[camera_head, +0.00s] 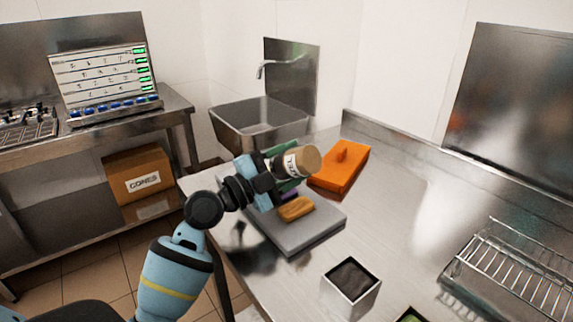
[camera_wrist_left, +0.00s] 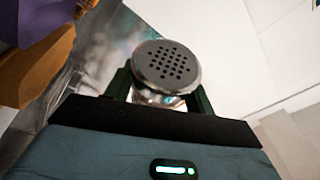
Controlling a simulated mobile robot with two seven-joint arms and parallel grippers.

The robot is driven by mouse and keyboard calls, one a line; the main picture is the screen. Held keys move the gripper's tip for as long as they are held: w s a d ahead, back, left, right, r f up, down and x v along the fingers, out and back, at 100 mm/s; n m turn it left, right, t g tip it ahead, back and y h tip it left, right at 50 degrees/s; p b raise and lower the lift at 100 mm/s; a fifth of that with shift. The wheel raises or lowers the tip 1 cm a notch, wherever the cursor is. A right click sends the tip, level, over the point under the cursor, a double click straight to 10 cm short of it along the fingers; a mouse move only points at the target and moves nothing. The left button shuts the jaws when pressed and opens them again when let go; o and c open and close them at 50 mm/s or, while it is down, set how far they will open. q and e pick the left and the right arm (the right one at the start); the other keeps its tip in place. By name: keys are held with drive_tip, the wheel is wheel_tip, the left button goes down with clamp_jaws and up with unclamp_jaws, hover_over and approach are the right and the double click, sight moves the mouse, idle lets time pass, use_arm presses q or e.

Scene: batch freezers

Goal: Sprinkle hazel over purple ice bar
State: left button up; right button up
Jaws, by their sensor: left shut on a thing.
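My left gripper (camera_head: 278,172) is shut on the hazel shaker (camera_head: 301,162), which has a tan end and a pale label with "EL" readable. The shaker is tilted on its side above the grey tray (camera_head: 316,236). In the left wrist view, the shaker's perforated metal lid (camera_wrist_left: 166,68) shows between the fingers. The purple ice bar (camera_head: 290,195) lies on the tray below the gripper, mostly hidden by it; its purple also shows at the wrist view's upper left (camera_wrist_left: 35,25). I cannot see any falling hazel. My right gripper is out of view.
A square container with dark contents (camera_head: 351,279) stands in front, and a wire rack (camera_head: 515,270) is at right. The sink (camera_head: 258,122) is behind. The counter's middle right is clear.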

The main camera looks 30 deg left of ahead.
use_arm(q)
drive_tip(key=shift+d, duration=0.1)
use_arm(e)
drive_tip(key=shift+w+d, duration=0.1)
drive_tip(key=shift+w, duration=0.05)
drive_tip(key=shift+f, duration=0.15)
